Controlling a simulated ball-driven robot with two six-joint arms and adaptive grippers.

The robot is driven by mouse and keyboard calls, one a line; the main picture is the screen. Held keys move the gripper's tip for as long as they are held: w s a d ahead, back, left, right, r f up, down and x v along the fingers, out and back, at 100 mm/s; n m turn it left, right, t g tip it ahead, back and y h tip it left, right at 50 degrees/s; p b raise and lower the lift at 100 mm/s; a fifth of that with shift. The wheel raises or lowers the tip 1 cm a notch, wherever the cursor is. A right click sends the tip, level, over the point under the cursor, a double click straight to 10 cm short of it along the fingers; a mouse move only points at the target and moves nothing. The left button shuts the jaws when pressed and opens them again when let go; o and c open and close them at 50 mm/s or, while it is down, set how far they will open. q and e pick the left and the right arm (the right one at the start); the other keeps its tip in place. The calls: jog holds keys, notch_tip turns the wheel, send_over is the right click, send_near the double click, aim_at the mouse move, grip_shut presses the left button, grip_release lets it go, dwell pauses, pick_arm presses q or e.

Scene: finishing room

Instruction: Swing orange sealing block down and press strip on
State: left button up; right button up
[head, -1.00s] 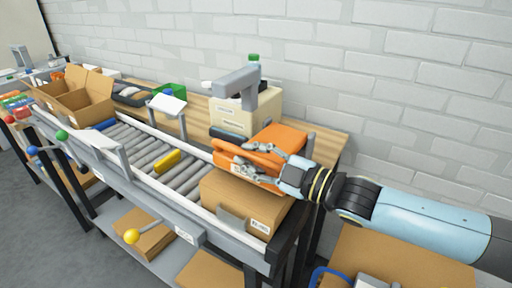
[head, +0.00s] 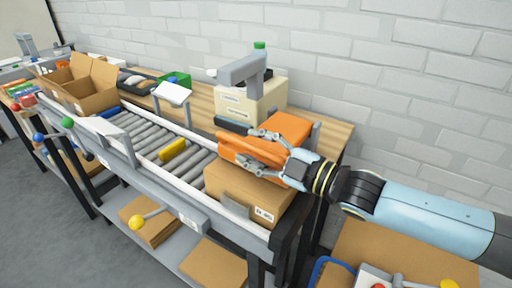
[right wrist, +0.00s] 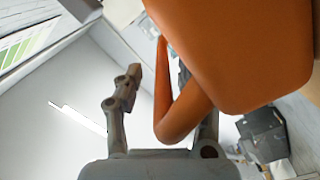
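The orange sealing block (head: 287,127) sits just above and behind a closed cardboard box (head: 238,187) at the right end of the roller conveyor. Its rounded orange handle (head: 240,146) faces the conveyor. My right gripper (head: 257,152) is at the block's right front, with its fingers spread above and below the handle. In the right wrist view the orange block (right wrist: 235,50) fills the upper right. The handle bar passes between the fingers, near the right finger, with a gap to the left finger (right wrist: 120,98). I cannot make out the strip. My left gripper is out of view.
A grey post with an arm (head: 250,70) and a beige box (head: 240,107) stand behind the block. A yellow piece (head: 173,149) lies on the rollers (head: 150,140). An open carton (head: 85,90) stands far left. A brick wall is behind the bench.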

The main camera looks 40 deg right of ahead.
jog(key=shift+s, duration=0.15)
jog(key=v, duration=1.1)
jog(key=shift+s, duration=0.35)
jog(key=shift+d+f, duration=0.1)
